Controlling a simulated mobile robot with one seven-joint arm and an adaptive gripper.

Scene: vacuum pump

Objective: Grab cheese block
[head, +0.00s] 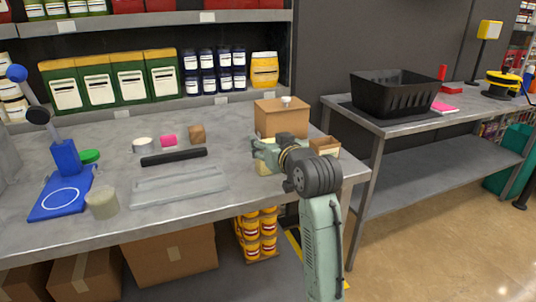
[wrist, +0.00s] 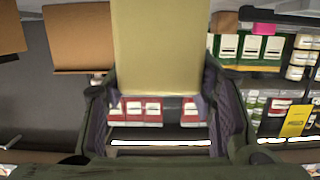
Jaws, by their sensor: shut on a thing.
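The cheese block is a pale yellow block (wrist: 158,45) that fills the upper middle of the wrist view. My gripper (wrist: 157,92) is shut on it, with one finger against each side. In the head view my gripper (head: 263,153) is over the right end of the grey workbench, and part of the cheese block (head: 265,169) shows just below the fingers. The rest of the block is hidden by my gripper there. I cannot tell whether the block touches the benchtop.
A cardboard box (head: 281,121) stands just behind my gripper, and a small brown box (head: 325,147) is close on its right. A black bar (head: 174,157) and a clear tray (head: 180,185) lie to the left. A black basket (head: 396,92) stands on the right table.

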